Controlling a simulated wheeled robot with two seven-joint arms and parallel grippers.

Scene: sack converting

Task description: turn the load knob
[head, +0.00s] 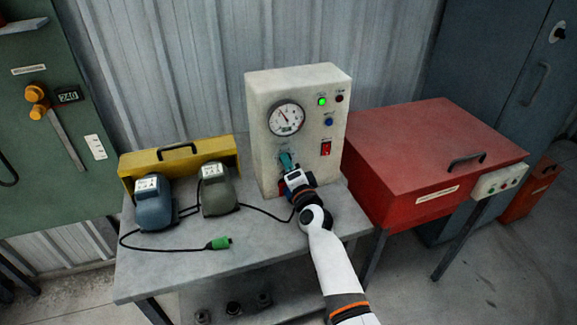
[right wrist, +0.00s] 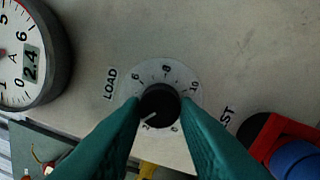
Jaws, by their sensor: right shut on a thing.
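The load knob (right wrist: 161,101) is a small black round knob with a white pointer line, on a round numbered plate (right wrist: 185,80) marked LOAD. In the right wrist view its line points down and left. My right gripper (head: 287,160) has teal fingers, which are shut on the knob from both sides. In the head view the gripper hides the knob, low on the front of the cream test box (head: 262,118). The box's round gauge (head: 286,118) also shows in the right wrist view (right wrist: 28,55), with a 2.4 readout. My left gripper is not in view.
The box stands on a grey bench (head: 150,270). Left of it are a blue motor (head: 154,208), a green motor (head: 218,195), a yellow case (head: 215,152) and a cable with a green plug (head: 219,243). A red chest (head: 430,145) stands on the right. A red-and-blue part (right wrist: 290,150) is close beside the fingers.

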